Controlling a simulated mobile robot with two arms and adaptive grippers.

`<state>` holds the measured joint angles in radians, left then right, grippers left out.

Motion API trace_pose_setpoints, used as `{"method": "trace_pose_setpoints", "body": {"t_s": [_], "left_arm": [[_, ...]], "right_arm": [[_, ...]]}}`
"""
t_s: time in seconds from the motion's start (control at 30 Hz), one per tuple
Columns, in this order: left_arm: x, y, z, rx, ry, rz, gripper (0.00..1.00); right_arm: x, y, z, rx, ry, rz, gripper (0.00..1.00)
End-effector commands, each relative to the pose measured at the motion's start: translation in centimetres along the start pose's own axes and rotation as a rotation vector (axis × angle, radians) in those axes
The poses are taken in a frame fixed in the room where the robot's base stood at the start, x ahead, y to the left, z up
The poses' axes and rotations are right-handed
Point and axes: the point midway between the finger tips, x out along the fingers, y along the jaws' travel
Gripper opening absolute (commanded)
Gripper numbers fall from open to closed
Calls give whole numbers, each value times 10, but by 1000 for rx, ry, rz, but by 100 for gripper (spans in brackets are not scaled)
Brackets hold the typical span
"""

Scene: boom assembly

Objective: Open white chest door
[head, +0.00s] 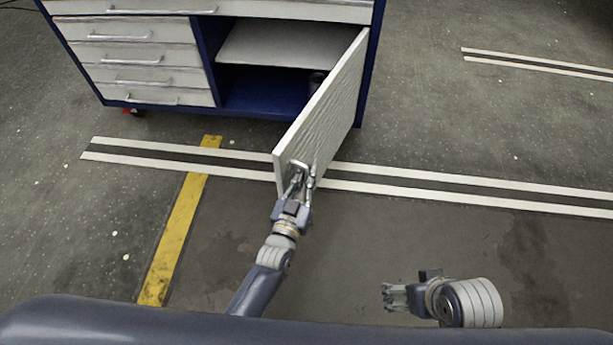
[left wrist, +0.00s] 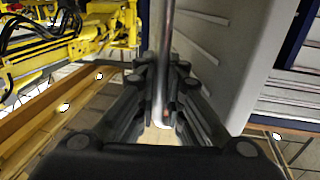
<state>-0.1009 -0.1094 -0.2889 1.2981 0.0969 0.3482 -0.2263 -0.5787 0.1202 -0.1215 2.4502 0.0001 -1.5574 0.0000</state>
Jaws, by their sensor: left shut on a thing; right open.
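The white chest door (head: 330,112) is swung open from the blue chest (head: 366,70), hinged on the chest's right side and standing out toward me. My left gripper (head: 300,178) is at the door's near lower edge, shut on the door handle (head: 299,164). In the left wrist view the metal handle (left wrist: 164,60) runs between the fingers of my left gripper (left wrist: 163,105), with the white door (left wrist: 212,50) beside it. My right gripper (head: 388,297) is open and empty, low in front of my body, away from the chest.
The chest's open compartment shows a white shelf (head: 282,45) and a dark object (head: 316,81) partly hidden by the door. White drawers (head: 150,60) are shut on the left. The floor has white lines and a yellow stripe (head: 181,230). Yellow machinery (left wrist: 95,35) shows in the left wrist view.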

Motion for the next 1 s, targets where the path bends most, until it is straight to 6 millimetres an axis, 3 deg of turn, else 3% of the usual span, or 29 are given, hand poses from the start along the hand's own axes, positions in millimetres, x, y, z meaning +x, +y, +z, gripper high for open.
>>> {"method": "trace_pose_setpoints", "body": {"t_s": [0.13,0.2,0.27,0.67,0.87,1.0], "left_arm": [[-5,0,7,1,-14,0,0],[-5,0,7,1,-14,0,20],[-4,-1,6,1,-12,0,30],[-6,0,3,-1,-6,0,30],[-35,0,4,-1,-8,0,30],[-65,0,4,-2,-9,0,30]], "right_arm": [[0,0,0,1,-1,-1,78],[0,0,0,1,-1,-1,78],[0,0,0,1,-1,-1,78],[0,0,-3,2,5,-1,78],[0,0,-2,1,4,0,78],[0,0,-2,1,3,0,78]]}}
